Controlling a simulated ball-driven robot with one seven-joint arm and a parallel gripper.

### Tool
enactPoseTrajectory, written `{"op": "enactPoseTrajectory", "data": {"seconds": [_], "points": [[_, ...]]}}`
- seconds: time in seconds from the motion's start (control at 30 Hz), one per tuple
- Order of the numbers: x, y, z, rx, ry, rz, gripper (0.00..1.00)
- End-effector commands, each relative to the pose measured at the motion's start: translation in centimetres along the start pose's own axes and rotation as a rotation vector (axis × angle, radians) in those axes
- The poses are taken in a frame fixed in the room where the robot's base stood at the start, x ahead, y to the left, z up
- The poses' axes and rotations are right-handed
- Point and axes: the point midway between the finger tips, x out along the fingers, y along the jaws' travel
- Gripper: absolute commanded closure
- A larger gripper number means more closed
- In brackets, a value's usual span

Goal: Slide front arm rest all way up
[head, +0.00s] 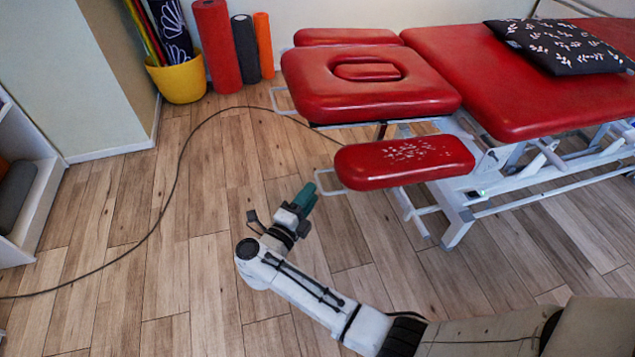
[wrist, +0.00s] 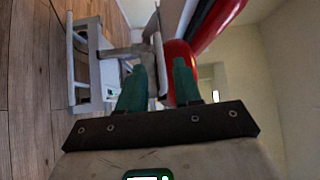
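The front arm rest (head: 405,162) is a red pad with worn pale patches, at the near side of the treatment table and lower than its top. A thin white metal loop (head: 326,184) sticks out from its left end. My gripper (head: 308,192) is at that loop, pointing toward the table. In the wrist view, my green fingers (wrist: 160,68) stand apart, with a white bar (wrist: 159,60) showing between them. Contact cannot be told. The red arm rest pad (wrist: 176,50) shows there partly hidden behind the right finger.
The red face pad (head: 368,85) and table top (head: 520,85) are above and behind the arm rest. A white frame (head: 458,222) stands below. The far arm rest (head: 347,37) sits higher.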

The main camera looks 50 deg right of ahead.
Motion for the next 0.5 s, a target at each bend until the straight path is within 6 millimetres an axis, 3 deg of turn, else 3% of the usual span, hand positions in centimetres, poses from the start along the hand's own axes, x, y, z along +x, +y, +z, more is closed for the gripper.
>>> {"op": "enactPoseTrajectory", "data": {"seconds": [0.2, 0.5], "points": [[3.5, 0.1, 0.0, 0.0, 0.002, -0.001, 0.66], [5.3, 0.0, 0.0, -0.001, -0.001, -0.001, 0.66]]}}
